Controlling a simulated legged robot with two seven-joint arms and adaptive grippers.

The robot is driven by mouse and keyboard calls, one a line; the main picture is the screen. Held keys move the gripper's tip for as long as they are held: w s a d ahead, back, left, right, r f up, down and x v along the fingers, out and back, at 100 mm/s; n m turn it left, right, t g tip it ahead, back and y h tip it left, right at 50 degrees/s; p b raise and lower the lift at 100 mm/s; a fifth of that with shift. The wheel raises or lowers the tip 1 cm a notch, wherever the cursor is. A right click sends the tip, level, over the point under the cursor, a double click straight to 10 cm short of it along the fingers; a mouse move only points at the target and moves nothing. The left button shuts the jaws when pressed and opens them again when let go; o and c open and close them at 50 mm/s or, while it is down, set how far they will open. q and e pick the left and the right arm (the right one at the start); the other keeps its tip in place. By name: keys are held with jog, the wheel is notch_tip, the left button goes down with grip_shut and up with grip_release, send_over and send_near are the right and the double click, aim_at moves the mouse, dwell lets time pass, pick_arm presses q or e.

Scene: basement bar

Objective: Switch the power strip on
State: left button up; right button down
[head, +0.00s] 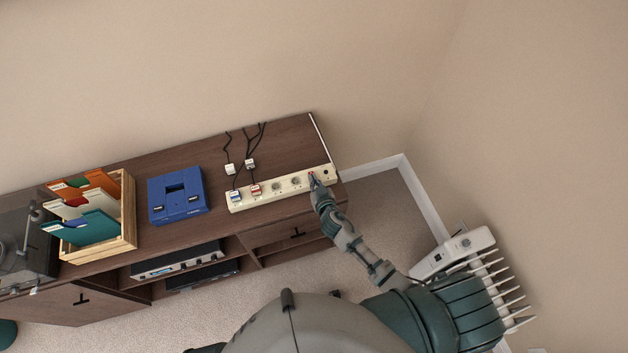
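A cream power strip (265,189) lies along the front right part of the brown cabinet top. Several plugs and adapters sit at its left end, and round sockets show along its middle. My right gripper (313,178) is at the strip's right end, with its fingertips touching or just above a small reddish spot there. The gripper covers most of that spot, so the switch and its position cannot be made out. Whether the fingers are open or shut is too small to tell. My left gripper is not in view.
Black cables run behind the strip to the cabinet's back edge. A turntable is at the far left. A white appliance (455,252) stands on the floor at right.

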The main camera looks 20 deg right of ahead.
jog(key=shift+r+p, duration=0.7)
jog(key=shift+r, duration=0.1)
jog(key=shift+w, duration=0.1)
jog(key=shift+d+r+p, duration=0.1)
jog(key=shift+r+p, duration=0.2)
jog(key=p+v, duration=0.1)
jog(key=v, duration=1)
jog(key=shift+d+r+p, duration=0.2)
jog(key=shift+r+p, duration=0.1)
jog(key=shift+r, duration=0.15)
